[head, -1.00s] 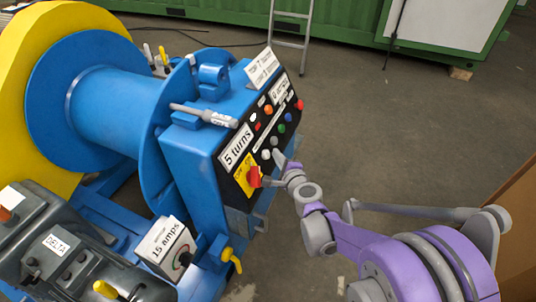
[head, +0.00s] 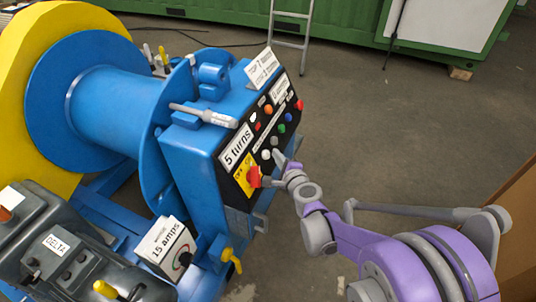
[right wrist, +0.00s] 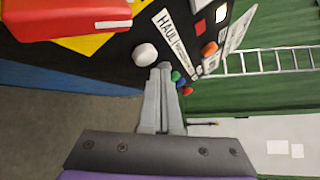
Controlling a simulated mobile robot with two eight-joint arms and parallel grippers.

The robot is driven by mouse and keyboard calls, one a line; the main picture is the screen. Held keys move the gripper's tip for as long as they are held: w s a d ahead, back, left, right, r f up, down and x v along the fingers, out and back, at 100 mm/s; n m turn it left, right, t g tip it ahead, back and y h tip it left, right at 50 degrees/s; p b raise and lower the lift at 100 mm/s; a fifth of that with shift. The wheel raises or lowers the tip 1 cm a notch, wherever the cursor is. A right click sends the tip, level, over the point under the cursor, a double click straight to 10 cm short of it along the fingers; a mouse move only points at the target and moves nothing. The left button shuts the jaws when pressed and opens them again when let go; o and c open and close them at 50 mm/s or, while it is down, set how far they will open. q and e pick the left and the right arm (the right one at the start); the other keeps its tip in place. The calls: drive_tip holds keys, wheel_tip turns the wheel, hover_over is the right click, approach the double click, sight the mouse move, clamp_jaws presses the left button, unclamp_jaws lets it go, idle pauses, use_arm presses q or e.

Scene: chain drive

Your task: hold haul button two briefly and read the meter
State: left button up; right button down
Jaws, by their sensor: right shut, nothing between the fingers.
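The black control panel (head: 250,147) on the blue winch housing carries a row of round buttons beside a strip that reads HAUL in the right wrist view (right wrist: 168,25). The white button (head: 266,154) is nearest the red knob (head: 254,176); a grey button (head: 274,141) follows, then blue, green and red ones. My right gripper (head: 276,153) is shut and empty, its tips at the white and grey buttons. In the right wrist view its fingertips (right wrist: 164,66) lie just beside the white button (right wrist: 145,54) and hide the grey one. I cannot tell whether they touch it. My left gripper is out of view.
A sign reads "5 turns" (head: 238,147); another reads "15 amps" (head: 166,244), above a small round dial (head: 184,260). The red knob protrudes near my right gripper. A yellow-handled valve (head: 232,260) sits low on the housing. The floor to the right is open.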

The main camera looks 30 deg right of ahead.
drive_tip(key=shift+w+a+f, duration=0.1)
idle(0.4)
drive_tip(key=shift+w+a+f, duration=0.1)
drive_tip(key=shift+w+a, duration=0.05)
drive_tip(key=shift+w, duration=0.05)
drive_tip(key=shift+w+a+f, duration=0.25)
drive_tip(key=shift+w+a, duration=0.05)
drive_tip(key=shift+w, duration=0.05)
idle(1.9)
drive_tip(key=shift+s+d+r, duration=0.1)
idle(2.3)
drive_tip(key=shift+s+d+r+p, duration=0.35)
drive_tip(key=shift+s+d, duration=0.1)
drive_tip(key=shift+s, duration=0.1)
drive_tip(key=s+d+r+p, duration=0.2)
drive_tip(key=s+d, duration=0.1)
drive_tip(key=shift+s+r, duration=0.1)
drive_tip(key=shift+s, duration=0.1)
idle(0.4)
